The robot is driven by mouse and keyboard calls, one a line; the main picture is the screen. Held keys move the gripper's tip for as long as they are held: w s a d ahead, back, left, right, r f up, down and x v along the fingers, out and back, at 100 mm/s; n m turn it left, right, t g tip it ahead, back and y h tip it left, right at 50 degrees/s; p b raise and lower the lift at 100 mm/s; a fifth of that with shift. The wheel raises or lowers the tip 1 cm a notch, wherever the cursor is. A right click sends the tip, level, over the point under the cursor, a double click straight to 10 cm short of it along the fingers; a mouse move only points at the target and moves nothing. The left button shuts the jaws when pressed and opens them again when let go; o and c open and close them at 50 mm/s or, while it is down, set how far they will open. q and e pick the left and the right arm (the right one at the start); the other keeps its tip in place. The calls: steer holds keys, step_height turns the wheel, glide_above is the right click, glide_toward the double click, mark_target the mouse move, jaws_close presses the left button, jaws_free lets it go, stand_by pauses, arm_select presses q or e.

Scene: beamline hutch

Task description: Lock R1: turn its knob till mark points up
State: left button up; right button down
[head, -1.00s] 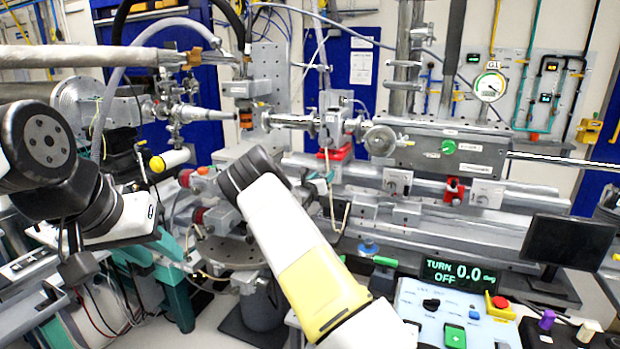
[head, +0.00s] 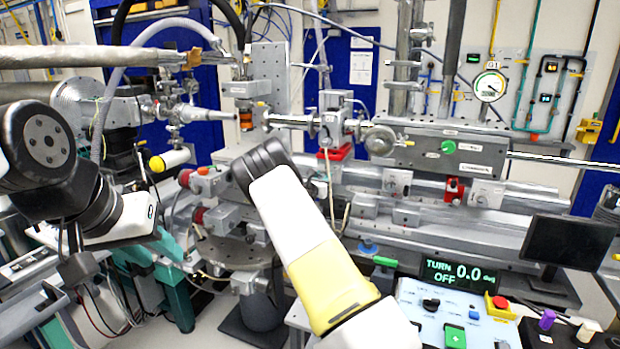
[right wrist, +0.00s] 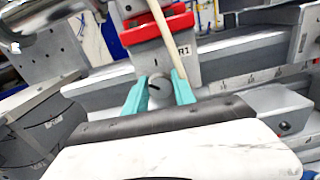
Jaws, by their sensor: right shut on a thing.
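The R1 lock shows in the right wrist view as a grey block with a label R1 (right wrist: 183,51) under a red clamp part. Its round grey knob (right wrist: 158,91) sits low on the block and carries a short dark mark, slanted in this tilted view; its exact direction is hard to tell. My right gripper (right wrist: 159,92) has its teal fingers on either side of the knob, shut on it. In the head view my right arm hides the knob and fingers.
A red clamp part (right wrist: 125,28) and a pale cable (right wrist: 168,42) lie right above the knob. A metal rail (right wrist: 240,57) runs behind. In the head view, a display (head: 458,274) reads TURN 0.0, OFF, above a control panel (head: 440,312) at the lower right.

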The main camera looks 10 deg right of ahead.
steer(key=m, duration=0.5)
steer(key=shift+m, duration=0.4)
steer(key=shift+f+m, duration=0.1)
steer(key=shift+m, duration=2.1)
steer(key=c, duration=1)
jaws_free()
steer(key=shift+c, duration=0.2)
steer(key=shift+s, duration=0.1)
steer(key=v, duration=0.7)
steer(key=shift+s+a, duration=0.2)
steer(key=shift+s, duration=0.1)
